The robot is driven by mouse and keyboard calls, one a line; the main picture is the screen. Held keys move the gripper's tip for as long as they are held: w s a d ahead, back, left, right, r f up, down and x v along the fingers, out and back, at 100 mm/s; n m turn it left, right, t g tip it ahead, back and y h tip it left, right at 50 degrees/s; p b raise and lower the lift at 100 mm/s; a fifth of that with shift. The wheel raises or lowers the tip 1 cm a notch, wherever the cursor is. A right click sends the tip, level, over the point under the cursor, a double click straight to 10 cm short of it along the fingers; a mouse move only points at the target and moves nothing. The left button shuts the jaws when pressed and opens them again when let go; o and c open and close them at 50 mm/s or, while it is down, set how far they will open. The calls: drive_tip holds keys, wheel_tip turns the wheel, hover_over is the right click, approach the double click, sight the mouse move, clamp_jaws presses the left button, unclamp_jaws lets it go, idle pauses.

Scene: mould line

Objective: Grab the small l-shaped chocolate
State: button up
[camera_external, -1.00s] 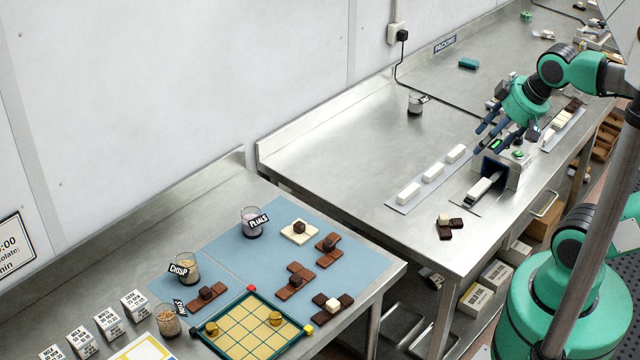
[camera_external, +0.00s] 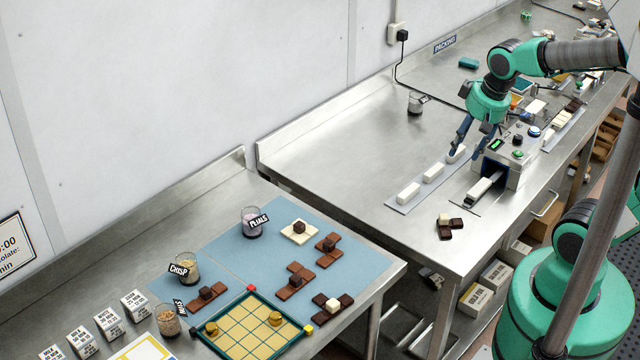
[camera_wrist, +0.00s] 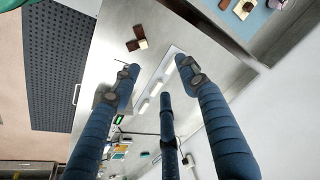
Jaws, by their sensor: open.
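A small dark chocolate piece with a pale block (camera_external: 450,226) lies on the right steel table near its front edge. It shows at the top of the wrist view (camera_wrist: 136,40), apart from my fingers; which chocolate is the small l-shaped one I cannot tell for sure. Milk chocolate shapes with cubes on top (camera_external: 296,281) and (camera_external: 328,247), a dark one with a white cube (camera_external: 332,303) and a white one (camera_external: 299,232) lie on the blue mat. My gripper (camera_external: 468,148) is open and empty, over the far end of the white-bar strip, behind the small dark piece.
A pale strip (camera_external: 405,207) carries several white bars. A small machine with buttons (camera_external: 506,160) stands close right of my gripper. The table's middle left is clear. A gap separates the two tables.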

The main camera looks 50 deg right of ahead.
drive_tip(key=w+d+f+m+g+p, duration=0.1)
drive_tip(key=w+d+f+m+g, duration=0.2)
drive_tip(key=f, duration=0.5)
drive_tip(key=m+p, duration=0.1)
drive_tip(key=m, duration=0.1)
hover_over(444, 217)
wheel_tip(444, 217, down, 8)
drive_tip(key=shift+d, duration=0.2)
drive_tip(key=shift+f, duration=0.15)
drive_tip(key=shift+f+b, duration=0.65)
drive_tip(key=shift+f, duration=3.55)
drive_tip(key=shift+a+f+b, duration=0.1)
drive_tip(key=shift+f+b, duration=0.4)
drive_tip(key=shift+f, duration=2.1)
drive_tip(key=shift+c, duration=0.5)
